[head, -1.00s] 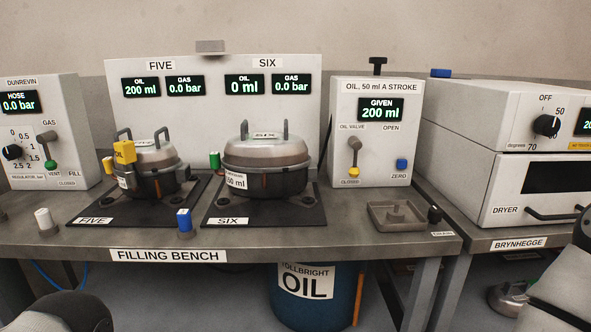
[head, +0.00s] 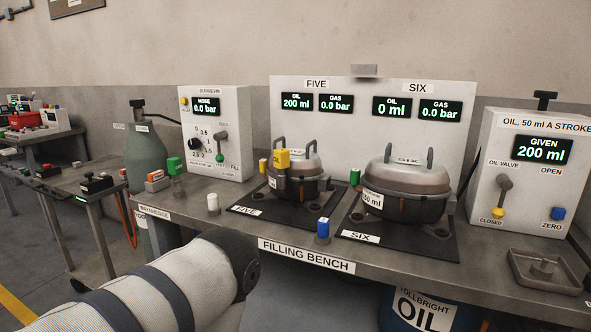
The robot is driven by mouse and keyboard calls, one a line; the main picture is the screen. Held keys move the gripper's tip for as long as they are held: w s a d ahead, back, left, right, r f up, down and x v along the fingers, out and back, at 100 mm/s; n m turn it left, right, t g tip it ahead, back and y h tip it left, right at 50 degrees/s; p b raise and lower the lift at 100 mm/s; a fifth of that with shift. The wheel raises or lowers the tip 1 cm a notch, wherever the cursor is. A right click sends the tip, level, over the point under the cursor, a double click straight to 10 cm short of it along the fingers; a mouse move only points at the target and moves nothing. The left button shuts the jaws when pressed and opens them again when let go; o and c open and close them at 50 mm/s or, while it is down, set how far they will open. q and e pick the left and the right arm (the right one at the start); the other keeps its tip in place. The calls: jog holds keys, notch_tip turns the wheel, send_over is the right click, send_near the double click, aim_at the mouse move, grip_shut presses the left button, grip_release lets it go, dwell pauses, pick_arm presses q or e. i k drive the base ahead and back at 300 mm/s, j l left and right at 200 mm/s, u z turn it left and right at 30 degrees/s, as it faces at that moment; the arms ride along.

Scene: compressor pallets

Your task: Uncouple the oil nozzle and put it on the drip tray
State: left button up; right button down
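The yellow oil nozzle (head: 283,159), marked OIL, sits on the left side of the compressor at place FIVE (head: 305,178). It looks coupled there, upright. My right gripper is not in view either.
Compressor SIX (head: 407,190) stands right of FIVE. The oil box (head: 536,150) shows 200 ml given, its valve lever at CLOSED. A blue cap (head: 323,228) and a white cap (head: 213,203) stand along the front. A green gas cylinder (head: 146,160) stands at the left.

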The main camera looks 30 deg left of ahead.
aim_at(282, 158)
jog(key=j+z, duration=0.35)
jog(key=j, duration=0.65)
jog(key=j+z, duration=0.35)
jog(key=j, duration=0.6)
